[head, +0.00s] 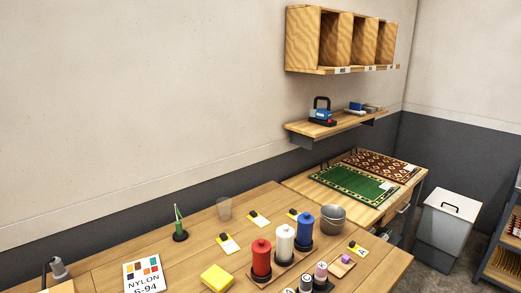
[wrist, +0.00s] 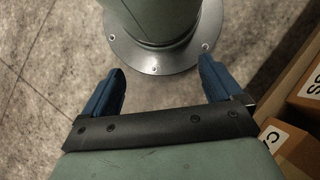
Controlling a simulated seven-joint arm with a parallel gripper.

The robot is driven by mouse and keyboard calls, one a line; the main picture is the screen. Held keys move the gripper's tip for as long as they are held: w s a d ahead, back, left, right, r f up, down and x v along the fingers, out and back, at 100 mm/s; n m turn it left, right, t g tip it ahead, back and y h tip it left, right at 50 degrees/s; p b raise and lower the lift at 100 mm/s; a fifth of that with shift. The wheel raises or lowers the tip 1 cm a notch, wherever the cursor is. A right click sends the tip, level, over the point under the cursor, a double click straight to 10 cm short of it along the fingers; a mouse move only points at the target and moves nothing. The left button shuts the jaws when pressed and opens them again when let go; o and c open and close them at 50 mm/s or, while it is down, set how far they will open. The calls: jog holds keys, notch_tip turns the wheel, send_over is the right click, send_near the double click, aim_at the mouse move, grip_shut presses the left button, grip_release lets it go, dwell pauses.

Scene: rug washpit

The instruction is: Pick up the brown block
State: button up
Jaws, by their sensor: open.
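I cannot make out a clearly brown block in either view. My gripper (wrist: 160,68) shows only in the wrist view. Its two blue fingers are spread apart with nothing between them, above the floor by my own base.
Red (head: 261,259), white (head: 285,243) and blue (head: 305,230) spools stand on a wooden holder. Nearby are a yellow sponge (head: 217,278), a metal bucket (head: 333,217) and a clear cup (head: 224,208). Brown boxes (wrist: 297,150) stand at the right in the wrist view.

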jog(key=c, duration=0.7)
jog(key=shift+w, duration=0.15)
